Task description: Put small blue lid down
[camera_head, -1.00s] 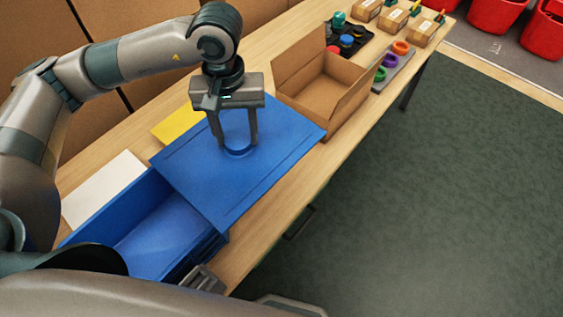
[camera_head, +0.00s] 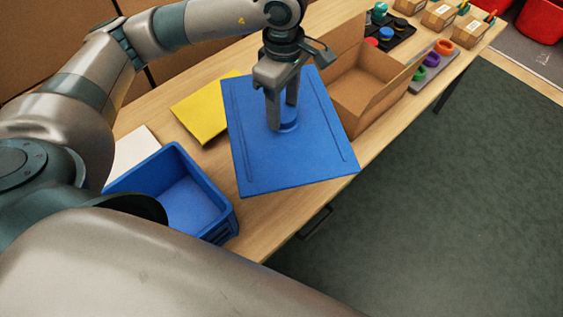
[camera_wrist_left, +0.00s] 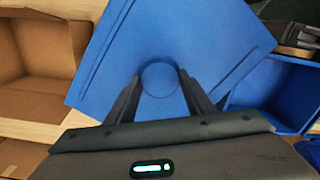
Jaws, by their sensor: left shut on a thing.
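The small blue lid (camera_head: 285,155) is a flat blue panel with a round knob (camera_head: 289,121) near its middle. My left gripper (camera_head: 282,122) is shut on the knob from above and holds the lid. In the left wrist view the gripper (camera_wrist_left: 160,85) has a finger on each side of the knob, and the lid (camera_wrist_left: 180,40) spreads beyond it. The open blue bin (camera_head: 190,195) stands to the left of the lid in the head view; it shows at the right in the left wrist view (camera_wrist_left: 270,95). Whether the lid touches the table is hidden. My right gripper is not in view.
An open cardboard box (camera_head: 365,85) stands close to the lid's right side. A yellow panel (camera_head: 200,108) and a white sheet (camera_head: 133,152) lie on the wooden table (camera_head: 262,225). A black tray (camera_head: 392,35) and colored rings (camera_head: 432,60) lie farther back.

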